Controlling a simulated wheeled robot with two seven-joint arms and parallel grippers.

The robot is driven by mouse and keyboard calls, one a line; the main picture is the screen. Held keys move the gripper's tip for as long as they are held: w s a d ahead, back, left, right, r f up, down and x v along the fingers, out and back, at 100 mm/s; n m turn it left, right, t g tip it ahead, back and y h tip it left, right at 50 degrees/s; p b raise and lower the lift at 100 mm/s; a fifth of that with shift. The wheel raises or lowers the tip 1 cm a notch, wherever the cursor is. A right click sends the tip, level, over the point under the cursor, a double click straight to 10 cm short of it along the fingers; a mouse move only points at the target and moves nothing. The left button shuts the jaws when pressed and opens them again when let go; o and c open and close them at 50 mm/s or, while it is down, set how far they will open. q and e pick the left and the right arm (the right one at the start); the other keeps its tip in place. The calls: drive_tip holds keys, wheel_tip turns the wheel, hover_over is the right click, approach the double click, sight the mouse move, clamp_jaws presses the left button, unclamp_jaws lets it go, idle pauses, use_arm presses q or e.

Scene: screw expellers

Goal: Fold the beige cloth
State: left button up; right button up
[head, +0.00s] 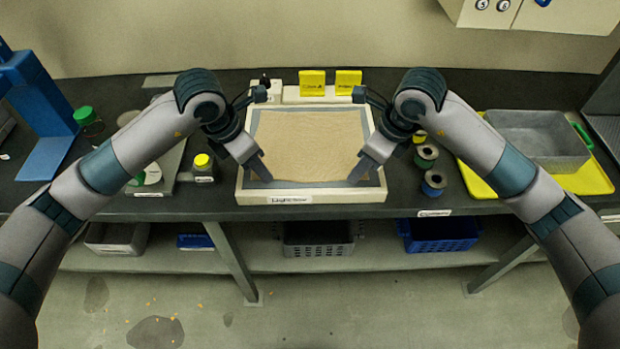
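The beige cloth (310,142) lies spread out and nearly flat on a shallow white-framed tray (318,198) on the dark bench. My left gripper (262,134) is over the cloth's left edge, with one finger reaching toward its front left corner and the other near its back left corner. My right gripper (362,134) mirrors it at the right edge. Both grippers have their fingers spread wide. I cannot tell whether the fingertips touch the cloth.
Two yellow cards (312,83) stand behind the tray. Spools (433,182) stand right of it and a yellow-lidded jar (203,167) left. A grey bin (540,140) sits on a yellow tray (590,180) at right. Crates (440,236) are on the shelf below.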

use_arm(q)
clamp_jaws()
use_arm(e)
drive_tip(key=shift+f, duration=0.1)
clamp_jaws()
use_arm(q)
drive_tip(key=shift+f, duration=0.1)
